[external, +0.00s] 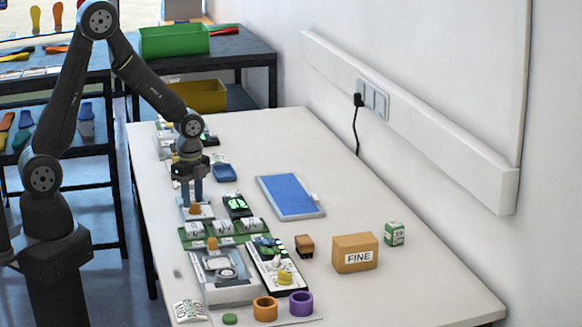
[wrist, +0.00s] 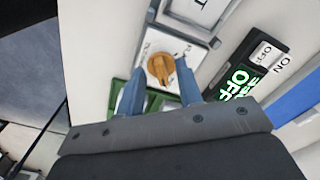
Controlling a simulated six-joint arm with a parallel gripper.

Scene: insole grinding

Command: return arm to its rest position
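My gripper (external: 192,188) points down over the left side of the white table, just above a white box with an orange knob (external: 200,209). In the wrist view, my gripper's two blue fingers (wrist: 158,92) stand apart with the orange knob (wrist: 161,68) showing between and beyond them. I see nothing held between the fingers. Whether a fingertip touches the knob's box I cannot tell. My arm reaches up from its base at the left and bends down to the table.
A switch with green lit letters (wrist: 238,79) is right of the knob. On the table (external: 400,270) are a blue pad (external: 290,196), a box marked FINE (external: 355,253), an orange ring (external: 265,309) and a purple ring (external: 301,304). The right part of the table is mostly clear.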

